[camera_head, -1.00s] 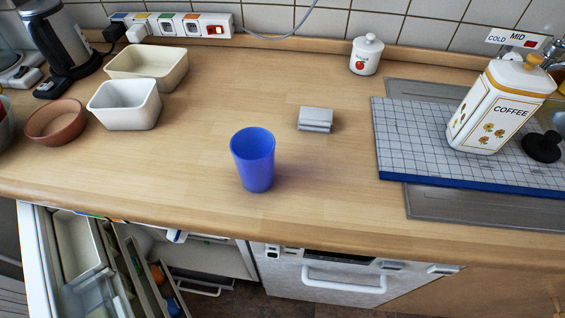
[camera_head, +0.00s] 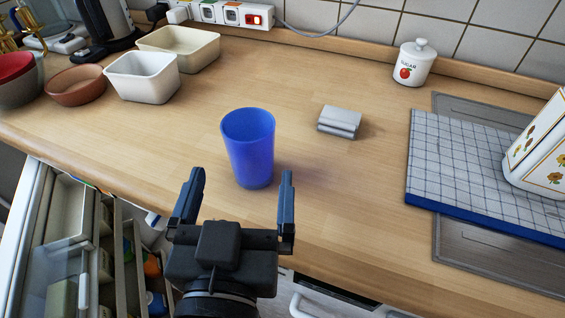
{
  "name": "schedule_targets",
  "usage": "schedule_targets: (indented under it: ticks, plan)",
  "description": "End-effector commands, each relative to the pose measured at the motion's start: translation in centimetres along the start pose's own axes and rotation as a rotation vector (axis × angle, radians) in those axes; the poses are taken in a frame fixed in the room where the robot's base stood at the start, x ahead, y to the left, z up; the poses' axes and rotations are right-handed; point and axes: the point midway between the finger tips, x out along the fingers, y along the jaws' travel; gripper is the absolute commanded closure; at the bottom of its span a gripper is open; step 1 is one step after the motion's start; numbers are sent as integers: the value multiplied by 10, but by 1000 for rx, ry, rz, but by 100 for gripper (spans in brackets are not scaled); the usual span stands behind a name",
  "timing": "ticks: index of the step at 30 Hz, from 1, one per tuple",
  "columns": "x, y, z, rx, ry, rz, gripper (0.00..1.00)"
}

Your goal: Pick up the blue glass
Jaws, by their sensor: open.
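The blue glass (camera_head: 249,150) stands upright on the wooden counter, near its front edge, in the head view. My gripper (camera_head: 238,190) is open and empty in front of the glass. Its two dark fingers point toward the glass, one toward its left side and one toward its right. The glass seems to be just beyond the fingertips, and I cannot tell the exact gap. Nothing hides the glass.
A grey folded item (camera_head: 340,121) lies right of the glass. A blue-edged tiled board (camera_head: 468,165) with a coffee canister (camera_head: 541,150) is farther right. A sugar jar (camera_head: 414,64) stands behind. Bowls and a white container (camera_head: 143,77) are at left. An open drawer (camera_head: 75,235) is below left.

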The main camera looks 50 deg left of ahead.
Motion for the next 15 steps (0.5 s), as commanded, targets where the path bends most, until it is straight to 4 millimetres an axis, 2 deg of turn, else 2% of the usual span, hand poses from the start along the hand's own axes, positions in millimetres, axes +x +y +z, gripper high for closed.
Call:
schedule_targets:
  ticks: [3, 15]
  plan:
    - [6, -7, -4, 5, 6, -6, 0]
    - [50, -6, -9, 4, 5, -5, 0]
